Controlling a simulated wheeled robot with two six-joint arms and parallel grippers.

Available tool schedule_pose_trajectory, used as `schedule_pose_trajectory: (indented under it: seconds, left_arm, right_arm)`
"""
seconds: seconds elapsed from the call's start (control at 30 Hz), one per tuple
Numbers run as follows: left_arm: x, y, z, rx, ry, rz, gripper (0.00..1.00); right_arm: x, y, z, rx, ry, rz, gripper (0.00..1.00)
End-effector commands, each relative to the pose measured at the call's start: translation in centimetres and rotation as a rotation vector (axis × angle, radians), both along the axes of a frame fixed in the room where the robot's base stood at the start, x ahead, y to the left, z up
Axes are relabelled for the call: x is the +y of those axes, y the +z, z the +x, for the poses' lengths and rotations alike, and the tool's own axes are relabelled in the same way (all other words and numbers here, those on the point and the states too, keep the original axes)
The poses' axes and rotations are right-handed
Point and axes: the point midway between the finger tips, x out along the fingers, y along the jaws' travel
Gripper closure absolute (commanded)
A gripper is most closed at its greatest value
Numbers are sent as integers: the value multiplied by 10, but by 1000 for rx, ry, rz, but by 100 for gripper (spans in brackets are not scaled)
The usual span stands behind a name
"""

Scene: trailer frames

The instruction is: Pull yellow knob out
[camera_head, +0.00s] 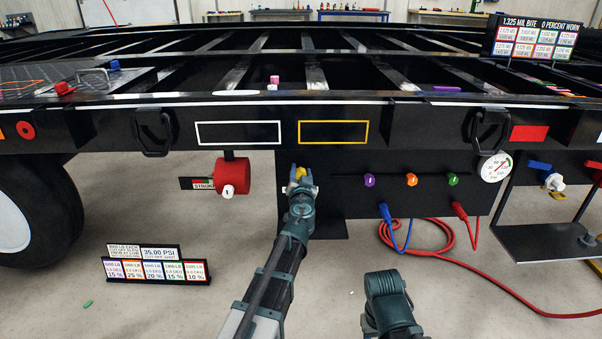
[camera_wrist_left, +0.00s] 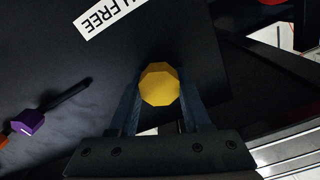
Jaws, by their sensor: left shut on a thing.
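The yellow knob (camera_wrist_left: 159,84) is an eight-sided knob in front of the black panel, seen face-on in the left wrist view. In the head view its top (camera_head: 299,171) shows just above my left gripper (camera_head: 299,181), which hides most of it. In the left wrist view the two fingers of my left gripper (camera_wrist_left: 160,98) are on either side of the knob and shut on it. How far the knob stands out from the panel is hard to tell. My right arm (camera_head: 388,300) shows at the bottom of the head view, but its fingers cannot be made out.
Purple (camera_head: 369,180), orange (camera_head: 411,179) and green (camera_head: 453,179) knobs sit right of the yellow one. Blue (camera_head: 384,212) and red (camera_head: 459,209) hose fittings hang below them. A red cylinder (camera_head: 234,177) hangs to the left. The floor below is mostly clear.

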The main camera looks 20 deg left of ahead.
Motion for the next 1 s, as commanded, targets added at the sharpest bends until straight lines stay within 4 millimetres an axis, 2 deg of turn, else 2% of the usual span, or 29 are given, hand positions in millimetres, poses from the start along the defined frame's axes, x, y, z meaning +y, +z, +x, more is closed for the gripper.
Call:
schedule_pose_trajectory:
  seconds: [0.27,0.47,0.67,0.7,0.87,1.0]
  left_arm:
    - [-1,0,-2,0,-1,0,100]
    - [-6,0,-22,0,-2,0,100]
    - [-6,0,-21,-1,-1,0,100]
    - [-6,0,-21,-1,-1,0,50]
    - [-6,0,-21,0,-1,0,21]
    - [-6,0,-20,0,-1,0,21]
  right_arm:
    - [0,0,0,0,0,0,50]
    - [0,0,0,0,0,0,50]
    - [0,0,0,0,0,0,50]
    - [0,0,0,0,0,0,50]
    - [0,0,0,0,0,0,50]
    - [0,0,0,0,0,0,50]
